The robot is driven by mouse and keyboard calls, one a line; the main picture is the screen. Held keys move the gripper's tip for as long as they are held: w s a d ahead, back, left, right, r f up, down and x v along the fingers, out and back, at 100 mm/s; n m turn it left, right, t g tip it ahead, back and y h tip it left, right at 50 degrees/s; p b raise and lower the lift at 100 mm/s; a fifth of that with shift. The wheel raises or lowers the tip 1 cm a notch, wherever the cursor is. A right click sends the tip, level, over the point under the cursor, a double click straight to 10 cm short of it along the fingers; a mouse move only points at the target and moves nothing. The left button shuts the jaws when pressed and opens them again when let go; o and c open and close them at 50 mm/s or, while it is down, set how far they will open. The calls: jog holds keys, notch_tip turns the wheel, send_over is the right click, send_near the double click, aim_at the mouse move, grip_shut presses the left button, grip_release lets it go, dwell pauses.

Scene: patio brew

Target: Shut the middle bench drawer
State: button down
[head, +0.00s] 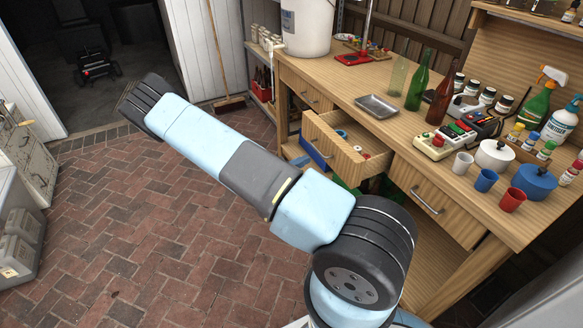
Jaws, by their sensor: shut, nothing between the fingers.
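The middle bench drawer (335,158) is pulled out from the front of the wooden workbench (405,135). It has pale wooden sides and a metal handle on its front, with a blue patch close by. A few small items lie inside, among them a blue ring-like piece and red and white pieces. The drawers on either side, the left drawer (305,91) and the right drawer (437,203), look closed. My arm crosses the head view in front of the bench, left of and below the open drawer. My gripper does not show in this view.
On the bench top stand a metal tray (377,106), a green bottle (417,88), a brown bottle (440,100), pots and cups. A white bucket (306,28) stands at its far end. A broom (229,103) leans near the doorway. The brick floor left of my arm is clear.

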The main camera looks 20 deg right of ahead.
jog(key=shift+d+r, duration=0.15)
jog(key=shift+d, duration=0.75)
jog(key=shift+d+r, duration=0.15)
jog(key=shift+d, duration=0.75)
